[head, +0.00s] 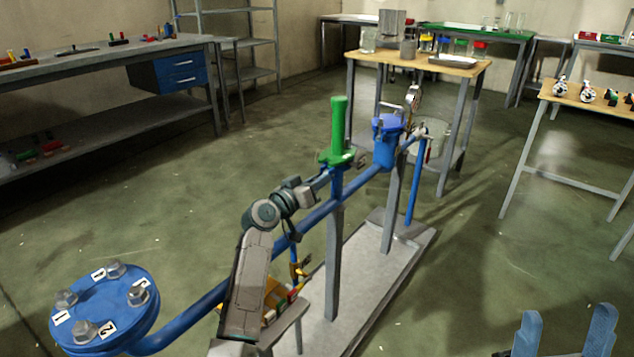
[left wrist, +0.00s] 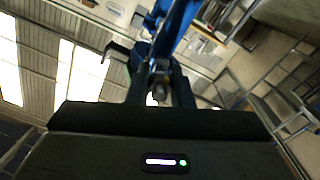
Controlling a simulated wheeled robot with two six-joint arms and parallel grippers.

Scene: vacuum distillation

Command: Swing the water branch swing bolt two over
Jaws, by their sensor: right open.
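A blue pipe (head: 318,213) runs up from the front left to the branch, where a green upright handle (head: 338,125) stands on a green flange (head: 338,157). My left gripper (head: 325,180) is at the pipe just below this flange, its fingertips partly hidden. In the left wrist view its two dark fingers (left wrist: 160,88) are on either side of a small metal bolt end (left wrist: 158,92), with blue metal above. I cannot tell whether they touch it, nor which bolt number it is. My right gripper (head: 564,335) is open and empty at the bottom right.
A blue flange with numbered bolts (head: 108,305) stands at the front left. A blue lidded vessel (head: 387,145) with a gauge is beyond the green handle. Grey posts rise from a base plate (head: 350,308). Open floor lies on both sides.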

